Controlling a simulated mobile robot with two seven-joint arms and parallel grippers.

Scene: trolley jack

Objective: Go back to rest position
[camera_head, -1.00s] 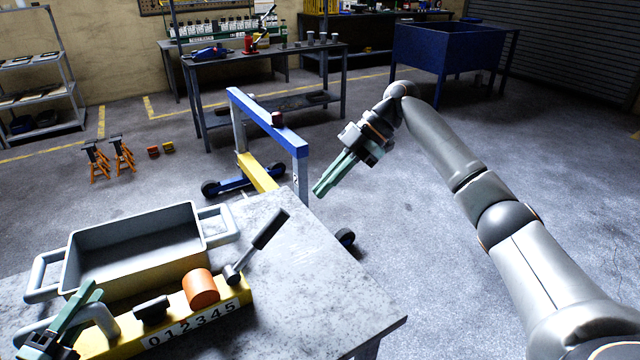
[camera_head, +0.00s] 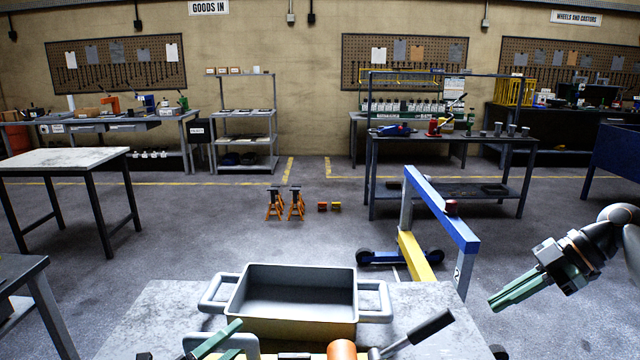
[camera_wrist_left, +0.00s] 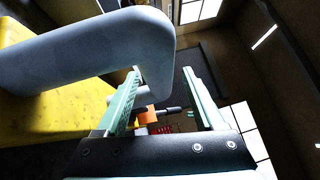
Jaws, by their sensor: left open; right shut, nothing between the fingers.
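My left gripper (camera_head: 232,346) is at the bottom of the head view, with its green fingers apart near a grey handle loop (camera_head: 222,343). In the left wrist view my left gripper (camera_wrist_left: 160,78) is open, and the grey loop (camera_wrist_left: 90,48) passes close to its left finger; I cannot tell whether they touch. My right gripper (camera_head: 492,304) is at the right of the head view, its green fingers shut together with nothing between them. It hangs in the air to the right of the table (camera_head: 165,310).
A grey tray (camera_head: 300,273) with side handles stands on the table. By it are an orange cylinder (camera_head: 342,350) and a dark-handled lever (camera_head: 428,328). A blue and yellow hoist (camera_head: 440,205) stands beyond. Open floor lies left of it, with orange stands (camera_head: 285,204).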

